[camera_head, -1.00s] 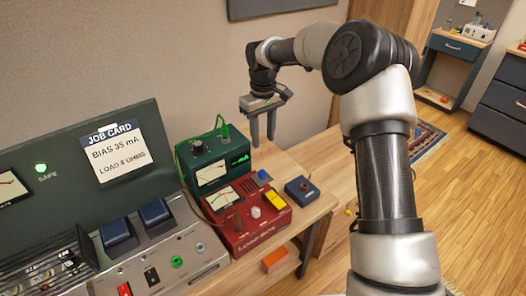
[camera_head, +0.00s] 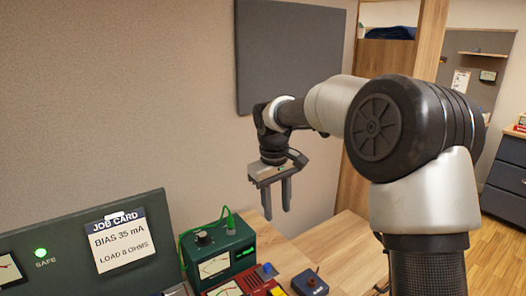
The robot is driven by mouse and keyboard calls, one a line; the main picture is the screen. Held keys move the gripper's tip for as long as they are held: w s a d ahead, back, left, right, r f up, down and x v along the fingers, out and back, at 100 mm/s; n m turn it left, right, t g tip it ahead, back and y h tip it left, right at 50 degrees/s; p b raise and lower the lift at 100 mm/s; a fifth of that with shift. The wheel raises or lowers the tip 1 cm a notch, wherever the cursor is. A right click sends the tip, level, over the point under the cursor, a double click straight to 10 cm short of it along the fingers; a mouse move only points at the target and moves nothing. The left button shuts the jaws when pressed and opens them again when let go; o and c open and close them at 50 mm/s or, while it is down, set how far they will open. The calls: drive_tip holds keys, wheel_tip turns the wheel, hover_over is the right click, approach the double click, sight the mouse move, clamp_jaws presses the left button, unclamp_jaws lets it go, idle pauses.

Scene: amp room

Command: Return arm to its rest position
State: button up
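My gripper (camera_head: 278,198) points down in the air above the right part of the wooden bench, in front of the wall. Its two fingers stand apart with nothing between them. My arm (camera_head: 410,125) reaches in from the lower right, with its elbow raised and bent and the forearm going left to the wrist. The gripper is apart from the bench and the instruments below.
A green meter box (camera_head: 218,257) with a green cable stands below left of the gripper. A red instrument (camera_head: 232,290) and a small blue box (camera_head: 309,283) are partly cut off. The panel with the job card (camera_head: 120,240) is at left. Bench wood (camera_head: 345,250) is bare at right.

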drive_tip(key=s+d+r+m+t, duration=0.1)
drive_tip(key=s+d+r, duration=0.3)
drive_tip(key=s+r, duration=0.45)
drive_tip(key=s+d+m+t+p, duration=0.1)
drive_tip(key=s+d+m, duration=0.1)
drive_tip(key=s, duration=0.8)
drive_tip(key=s+d+r+m+t+p, duration=0.1)
drive_tip(key=s+d+m+t, duration=0.1)
drive_tip(key=s, duration=0.9)
drive_tip(key=shift+s+d+m+y+p, duration=0.35)
drive_tip(key=shift+d+m, duration=0.25)
drive_tip(key=shift+d, duration=0.35)
